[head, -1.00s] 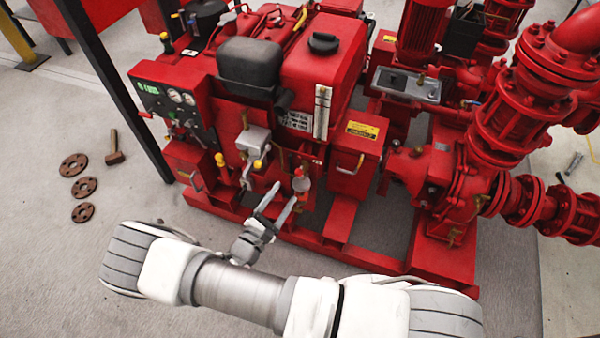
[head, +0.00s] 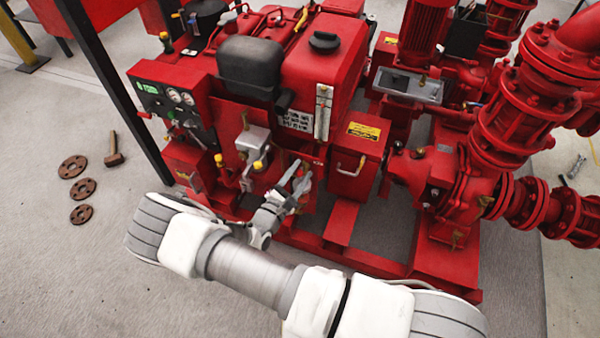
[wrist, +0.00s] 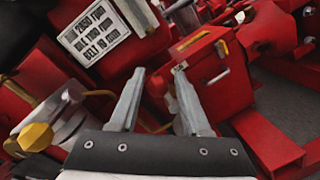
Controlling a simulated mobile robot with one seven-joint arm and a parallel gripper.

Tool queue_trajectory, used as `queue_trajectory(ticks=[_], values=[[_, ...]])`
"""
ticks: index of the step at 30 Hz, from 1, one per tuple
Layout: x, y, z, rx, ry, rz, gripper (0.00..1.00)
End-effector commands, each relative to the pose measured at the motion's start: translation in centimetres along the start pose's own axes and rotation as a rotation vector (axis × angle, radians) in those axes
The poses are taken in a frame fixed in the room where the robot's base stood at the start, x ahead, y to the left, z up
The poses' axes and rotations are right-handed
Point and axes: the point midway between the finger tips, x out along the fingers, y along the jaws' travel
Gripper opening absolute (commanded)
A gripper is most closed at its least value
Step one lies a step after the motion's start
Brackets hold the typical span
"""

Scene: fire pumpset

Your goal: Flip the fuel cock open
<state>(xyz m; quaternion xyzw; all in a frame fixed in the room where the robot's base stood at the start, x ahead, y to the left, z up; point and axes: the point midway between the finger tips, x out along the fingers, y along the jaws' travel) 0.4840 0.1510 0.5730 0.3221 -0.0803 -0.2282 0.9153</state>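My gripper (head: 297,176) is in front of the red engine, below the fuel tank (head: 322,62). In the wrist view the two grey fingers of my gripper (wrist: 158,75) stand apart. Between and beyond them are a red part (wrist: 156,88) and a small brass-coloured piece (wrist: 152,126), apparently the fuel cock area. I cannot make out the cock's lever or its position clearly. In the head view my fingers cover most of this spot. No firm contact shows.
A red box with a handle (head: 351,160) stands just right of my gripper. A grey filter-like unit with a yellow knob (head: 257,165) is close on the left. The red base frame (head: 345,257) runs below. Flanges (head: 74,167) and a hammer (head: 114,150) lie on the floor.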

Motion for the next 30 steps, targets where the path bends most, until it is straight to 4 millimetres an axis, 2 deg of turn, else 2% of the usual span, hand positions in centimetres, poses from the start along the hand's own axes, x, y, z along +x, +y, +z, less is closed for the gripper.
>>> queue_trajectory(ticks=[1,7,30], values=[[-0.01,0.00,0.00,0.000,0.000,0.000,0.36],[-0.04,-0.04,-0.02,0.000,0.000,-0.001,0.00],[-0.19,0.32,-0.49,-0.110,-0.008,0.007,0.00]])
